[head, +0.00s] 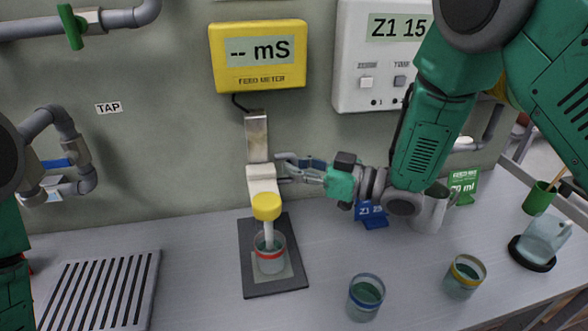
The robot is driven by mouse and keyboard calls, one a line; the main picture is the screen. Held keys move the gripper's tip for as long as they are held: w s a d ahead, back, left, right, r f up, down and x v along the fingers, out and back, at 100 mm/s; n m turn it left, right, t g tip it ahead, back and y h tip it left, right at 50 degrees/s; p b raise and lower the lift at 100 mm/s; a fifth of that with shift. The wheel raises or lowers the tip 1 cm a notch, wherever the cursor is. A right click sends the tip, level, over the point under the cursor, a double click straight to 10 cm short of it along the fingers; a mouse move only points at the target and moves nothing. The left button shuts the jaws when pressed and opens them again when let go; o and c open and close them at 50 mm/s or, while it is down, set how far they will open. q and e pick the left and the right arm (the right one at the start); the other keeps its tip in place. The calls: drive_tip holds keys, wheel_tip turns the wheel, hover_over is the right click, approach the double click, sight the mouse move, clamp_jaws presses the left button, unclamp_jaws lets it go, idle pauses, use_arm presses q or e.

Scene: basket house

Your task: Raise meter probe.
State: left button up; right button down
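The meter probe (267,208) has a yellow cap and a pale stem. It hangs from a white holder (262,179) on a metal wall bracket (257,138). The stem reaches down into a clear cup with a red band (270,262), which stands on a dark square mat (264,290). The yellow feed meter (258,55) above reads "-- mS". My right gripper (282,169) comes in from the right, with its fingertips beside the holder's right side. Whether the fingers touch or grip it is unclear. My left gripper is out of view; only part of that arm shows at the left edge.
Cups with a blue band (365,297) and a yellow band (463,276) stand front right. A white jug (430,212) and blue card (371,215) are behind them. A slatted drain tray (98,288) lies at left, below wall pipes.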

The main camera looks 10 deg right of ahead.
wheel_tip(320, 180, up, 6)
drive_tip(key=p, duration=0.3)
drive_tip(key=shift+w, duration=0.25)
drive_tip(key=shift+r, duration=0.1)
drive_tip(key=c, duration=1.6)
unclamp_jaws()
drive_tip(key=shift+o, duration=0.2)
drive_tip(key=shift+s, duration=0.15)
drive_tip(key=shift+s+d+f, duration=0.1)
drive_tip(key=shift+d+f, duration=0.05)
drive_tip(key=shift+f, duration=0.05)
drive_tip(key=v, duration=1.1)
drive_tip(key=shift+s+d, duration=0.2)
drive_tip(key=shift+d, duration=0.15)
